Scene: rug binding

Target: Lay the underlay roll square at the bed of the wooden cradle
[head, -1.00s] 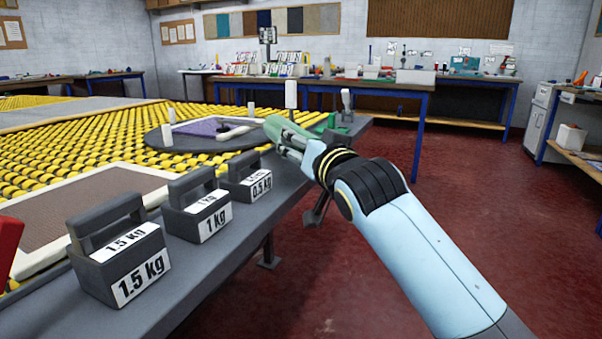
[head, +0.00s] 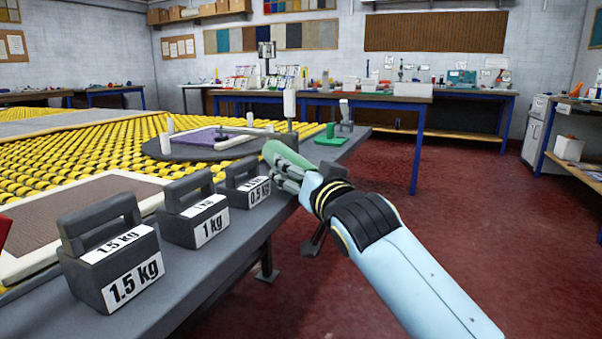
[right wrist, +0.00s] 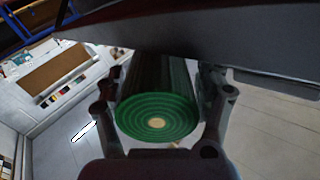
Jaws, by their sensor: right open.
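My right gripper (head: 288,168) is at the right edge of the grey bench, beyond the weights. A pale green long shape, apparently the underlay roll (head: 279,152), lies at its fingers. In the right wrist view the green spiral end of the roll (right wrist: 140,122), with a pale core, shows between the two spread fingers of the gripper (right wrist: 163,105). The fingers are open; whether they touch the roll I cannot tell. I cannot make out the wooden cradle in either view. My left gripper is not in view.
Weights marked 1.5 kg (head: 112,272), 1 kg (head: 199,221) and 0.5 kg (head: 250,189) stand along the grey bench (head: 205,262). Beyond are a round dark plate (head: 188,153) and a green stand (head: 330,139). Red floor (head: 480,225) is free at right.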

